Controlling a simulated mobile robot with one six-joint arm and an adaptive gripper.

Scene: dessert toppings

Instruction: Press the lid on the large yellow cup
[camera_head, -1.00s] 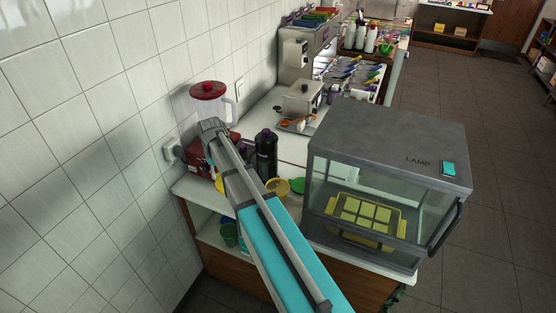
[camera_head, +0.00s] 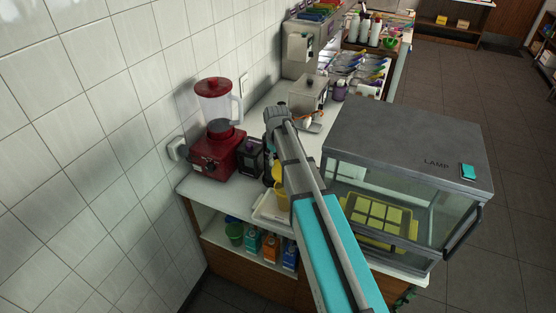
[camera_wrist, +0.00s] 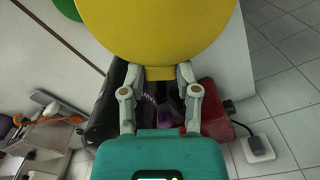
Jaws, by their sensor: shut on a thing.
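My gripper (camera_wrist: 160,74) is shut on the edge of a yellow lid (camera_wrist: 158,30), a large round disc that fills the top of the wrist view. The wrist view does not show the cup's rim, so I cannot tell whether lid and cup touch.
A red blender (camera_head: 217,150) and a dark box-like device (camera_head: 250,157) stand left of the cup. A glass-sided lamp case (camera_head: 400,150) stands close on the right. A green disc (camera_wrist: 66,8) lies on the counter. A metal dispenser (camera_head: 307,93) is farther back.

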